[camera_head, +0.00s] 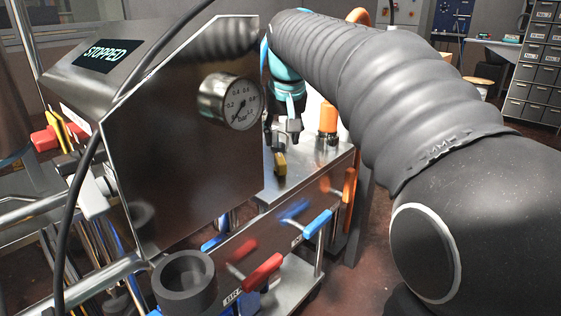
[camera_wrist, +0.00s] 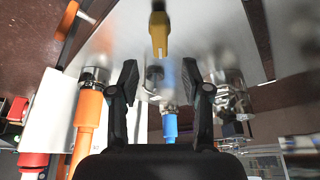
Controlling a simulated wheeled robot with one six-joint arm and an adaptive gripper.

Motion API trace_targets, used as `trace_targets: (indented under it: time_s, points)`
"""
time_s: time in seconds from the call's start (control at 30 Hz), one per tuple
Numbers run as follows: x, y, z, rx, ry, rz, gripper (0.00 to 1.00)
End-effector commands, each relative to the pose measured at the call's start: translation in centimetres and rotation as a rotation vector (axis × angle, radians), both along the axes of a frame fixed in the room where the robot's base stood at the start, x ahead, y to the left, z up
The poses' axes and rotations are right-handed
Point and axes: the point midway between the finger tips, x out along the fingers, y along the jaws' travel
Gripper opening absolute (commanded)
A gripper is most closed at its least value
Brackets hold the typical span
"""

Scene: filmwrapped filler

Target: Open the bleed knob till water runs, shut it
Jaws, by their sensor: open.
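My gripper (camera_head: 287,130) is above the steel deck behind the filler's panel, pointing down. In the wrist view its two black fingers (camera_wrist: 166,85) are apart, with nothing held between them. A small round metal fitting (camera_wrist: 154,73) shows between the fingertips; I cannot tell whether it is the bleed knob. A yellow piece (camera_wrist: 158,32) lies beyond the fingertips; it also shows below the gripper in the head view (camera_head: 280,164). The pressure gauge (camera_head: 243,103) has its needle near the low end. No running water shows.
An orange-capped fitting (camera_head: 328,118) stands right of my gripper. Red (camera_head: 262,271), blue (camera_head: 317,223) and orange (camera_head: 349,186) lever handles stick out along the deck's front side. A dark round cup (camera_head: 184,281) is at the near lower edge. A black cable crosses the left.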

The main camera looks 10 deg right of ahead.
Motion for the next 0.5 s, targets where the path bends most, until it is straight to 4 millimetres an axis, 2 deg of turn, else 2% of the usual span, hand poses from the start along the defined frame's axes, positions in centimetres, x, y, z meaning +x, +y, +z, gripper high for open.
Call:
trace_targets:
  time_s: [0.03, 0.2, 0.5]
  points:
    - [0.4, 0.0, -1.2, 0.0, 0.003, 0.0, 0.48]
    - [1.6, -0.1, -4.0, 0.0, 0.003, 0.0, 0.48]
    - [2.9, -0.2, -7.2, 0.0, 0.001, 0.0, 0.48]
